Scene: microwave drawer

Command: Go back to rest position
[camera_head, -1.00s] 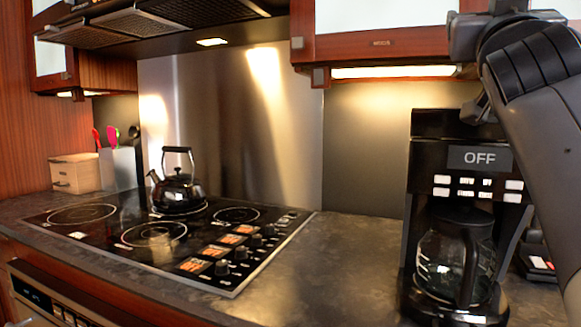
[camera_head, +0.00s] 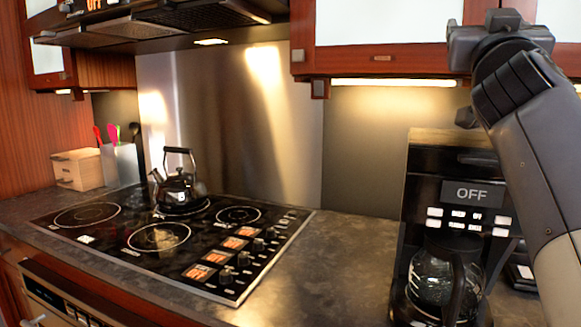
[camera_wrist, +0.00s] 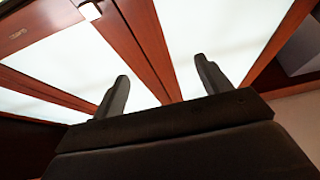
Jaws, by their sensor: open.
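My gripper (camera_wrist: 160,90) shows in the wrist view with its two dark fingers apart and nothing between them. Behind the fingers are the wooden-framed upper cabinets (camera_wrist: 150,45) with bright white panels; I cannot tell how far away they are. In the head view my grey arm rises along the right side, and its upper end is in front of the upper cabinet (camera_head: 385,58). The gripper's fingertips cannot be made out in the head view.
A black coffee maker (camera_head: 470,192) marked OFF stands close by my arm, partly hidden by it. A kettle (camera_head: 180,188) sits on the black cooktop (camera_head: 110,235) at left. The range hood (camera_head: 160,32) hangs above. The counter (camera_head: 345,255) between cooktop and coffee maker is clear.

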